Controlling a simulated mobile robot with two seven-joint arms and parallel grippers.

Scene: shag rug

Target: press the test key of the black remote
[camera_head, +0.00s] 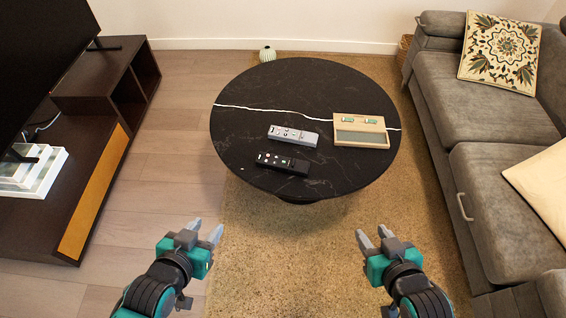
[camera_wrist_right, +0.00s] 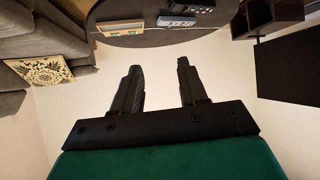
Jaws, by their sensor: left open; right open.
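The black remote (camera_head: 283,163) lies on the round black table (camera_head: 250,100), near its front edge. Small light keys and a greenish one show on it, but I cannot tell which is the test key. A grey remote (camera_head: 293,135) lies just behind it. My left gripper (camera_head: 206,228) is open and empty, in front of the table to the left. My right gripper (camera_head: 372,232) is open and empty, in front of the table to the right. In the right wrist view its fingers (camera_wrist_right: 160,85) are apart, and the black remote (camera_wrist_right: 190,8) shows at the top edge.
A wooden-framed box (camera_head: 361,142) sits on the table's right side. A grey sofa (camera_head: 485,150) stands at the right with cushions. A dark TV cabinet (camera_head: 95,150) stands at the left. The rug (camera_head: 290,260) between my grippers is clear.

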